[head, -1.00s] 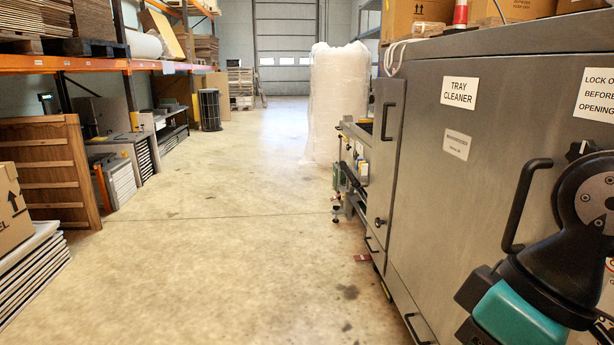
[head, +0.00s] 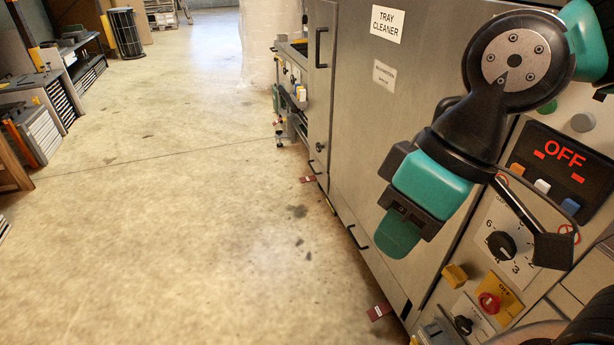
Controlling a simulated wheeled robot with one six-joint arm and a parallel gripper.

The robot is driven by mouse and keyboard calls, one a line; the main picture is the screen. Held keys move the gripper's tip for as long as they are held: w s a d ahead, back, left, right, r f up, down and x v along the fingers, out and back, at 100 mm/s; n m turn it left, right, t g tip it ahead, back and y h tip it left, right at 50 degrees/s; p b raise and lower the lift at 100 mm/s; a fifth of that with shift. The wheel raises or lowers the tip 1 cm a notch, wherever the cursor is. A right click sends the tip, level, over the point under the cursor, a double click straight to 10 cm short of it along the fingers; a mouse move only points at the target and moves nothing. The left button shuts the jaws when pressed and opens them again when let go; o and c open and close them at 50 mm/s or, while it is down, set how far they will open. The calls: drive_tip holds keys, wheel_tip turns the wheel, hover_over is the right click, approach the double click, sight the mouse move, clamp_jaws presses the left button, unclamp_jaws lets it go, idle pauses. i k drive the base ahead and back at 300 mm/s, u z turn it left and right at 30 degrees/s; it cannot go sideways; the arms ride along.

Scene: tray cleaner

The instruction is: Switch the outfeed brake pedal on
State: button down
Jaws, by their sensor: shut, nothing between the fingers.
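Two small dark red pedals with pale labels jut out at floor level along the base of the grey tray cleaner (head: 345,150). The nearer pedal (head: 380,311) is at the lower middle of the head view. The farther pedal (head: 308,179) is at the machine's far end. Their labels are too small to read, so I cannot tell which is the outfeed brake or how either is set. My gripper (head: 398,238) is shut and empty, its teal fingers pointing down in front of the machine's side, above and apart from the nearer pedal.
A control panel with a red OFF display (head: 560,155), a numbered dial (head: 501,246) and a red knob on a yellow plate (head: 489,303) is at the right. Door handles (head: 355,238) stick out from the machine. The concrete floor (head: 180,220) to the left is clear.

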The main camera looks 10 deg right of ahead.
sight(310, 178)
drive_tip(key=k, duration=1)
drive_tip(key=u, duration=0.3)
drive_tip(key=i, duration=4.7)
drive_tip(key=z, duration=0.25)
